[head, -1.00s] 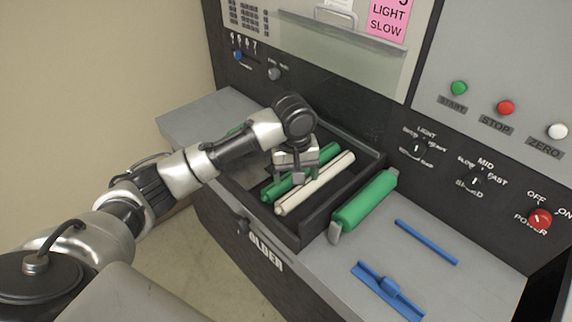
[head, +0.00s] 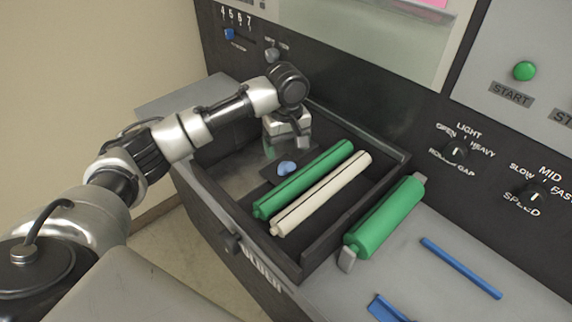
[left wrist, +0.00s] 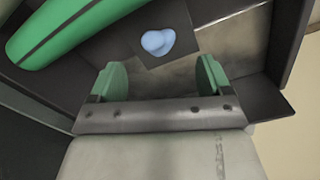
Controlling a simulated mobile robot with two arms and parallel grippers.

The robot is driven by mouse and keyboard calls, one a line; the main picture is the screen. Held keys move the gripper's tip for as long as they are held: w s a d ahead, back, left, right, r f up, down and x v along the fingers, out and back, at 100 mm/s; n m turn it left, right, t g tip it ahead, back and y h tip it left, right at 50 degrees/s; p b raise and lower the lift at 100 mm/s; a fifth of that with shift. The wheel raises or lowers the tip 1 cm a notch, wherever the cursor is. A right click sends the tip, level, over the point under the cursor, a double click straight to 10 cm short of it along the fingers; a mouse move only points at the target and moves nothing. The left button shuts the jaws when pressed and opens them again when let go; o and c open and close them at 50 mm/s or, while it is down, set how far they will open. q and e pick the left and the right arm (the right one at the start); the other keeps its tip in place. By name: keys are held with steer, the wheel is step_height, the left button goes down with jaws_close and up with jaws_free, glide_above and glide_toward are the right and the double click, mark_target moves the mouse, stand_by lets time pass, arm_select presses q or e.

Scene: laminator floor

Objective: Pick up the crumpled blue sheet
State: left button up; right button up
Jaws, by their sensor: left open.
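The crumpled blue sheet (head: 287,168) is a small light-blue lump on a dark flat patch inside the open drawer, left of the green roller. It also shows in the left wrist view (left wrist: 158,42), beyond my fingertips. My left gripper (head: 286,149) is over the back-left part of the drawer, just behind the sheet in the head view. In the left wrist view my left gripper (left wrist: 160,78) is open, with two green-padded fingers apart and nothing between them. My right gripper is not in view.
A green roller (head: 304,180) and a cream roller (head: 322,193) lie side by side in the drawer, close to the sheet. Drawer walls surround them. Another green roller (head: 386,216) and a blue strip (head: 461,267) lie on the grey shelf at right.

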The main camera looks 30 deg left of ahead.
mark_target(287, 165)
arm_select(q)
steer(key=shift+s+d+f, duration=0.1)
steer(key=shift+s+f, duration=0.1)
steer(key=shift+f, duration=0.25)
steer(key=shift+s+d+f, duration=0.1)
steer(key=shift+s+f, duration=0.05)
steer(key=shift+f, duration=0.55)
steer(key=f, duration=0.3)
steer(key=f+p, duration=0.1)
steer(key=shift+w+a+f, duration=0.1)
steer(key=shift+w+f, duration=0.15)
steer(key=shift+f, duration=0.35)
steer(key=shift+c, duration=1.6)
steer(key=c, duration=0.7)
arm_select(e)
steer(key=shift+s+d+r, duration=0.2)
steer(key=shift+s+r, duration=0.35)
